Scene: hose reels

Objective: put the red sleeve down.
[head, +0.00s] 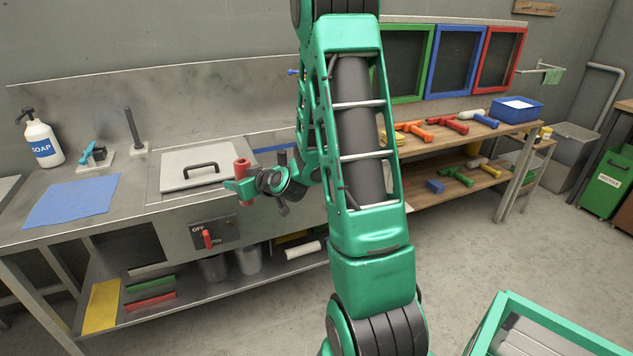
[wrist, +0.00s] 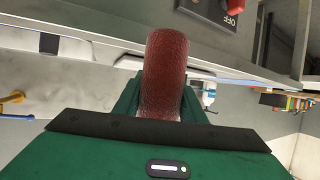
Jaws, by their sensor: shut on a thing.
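The red sleeve (head: 243,174) is a short dark red tube, held upright in the head view. My gripper (head: 240,187) is shut on it, in front of the steel counter and its lidded hatch. In the wrist view the sleeve (wrist: 164,75) stands between the two green fingers of my gripper (wrist: 160,105), and its surface looks rough. The sleeve is apart from the counter as far as I can see. Its far side is hidden.
A steel lid with a black handle (head: 200,168) lies on the counter behind the sleeve. A blue mat (head: 72,200), a soap bottle (head: 41,140) and small fixtures stand to the left. A red switch (head: 208,238) is on the front. Shelves with coloured tools (head: 450,124) stand right.

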